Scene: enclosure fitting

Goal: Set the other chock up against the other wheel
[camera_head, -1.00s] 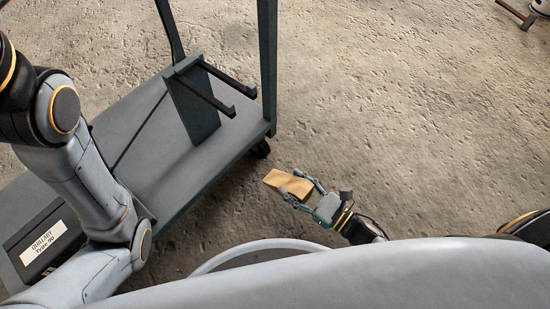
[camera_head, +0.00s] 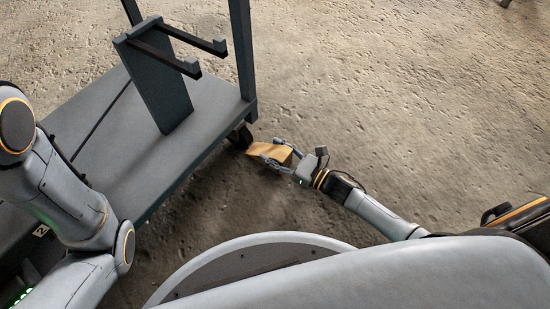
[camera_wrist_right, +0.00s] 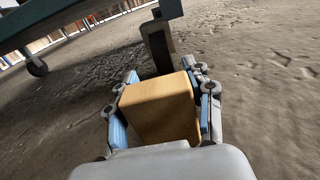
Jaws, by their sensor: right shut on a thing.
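A tan wedge-shaped chock (camera_head: 262,150) is held in my right gripper (camera_head: 279,158), low over the concrete floor. Its thin end points left, at the dark caster wheel (camera_head: 240,136) under the near right corner of the grey cart (camera_head: 215,145). In the head view the chock's tip is close to the wheel; I cannot tell whether they touch. The right wrist view shows the chock (camera_wrist_right: 158,108) between both fingers. Another wheel (camera_wrist_right: 37,67) shows farther off there. My left arm enters at the left; its gripper is out of the picture.
The cart carries an upright post with two dark hooks (camera_head: 190,55) and a tall frame bar (camera_head: 243,50) at its right corner. The floor (camera_head: 400,110) right of the cart is clear. My own rounded base fills the bottom of the head view.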

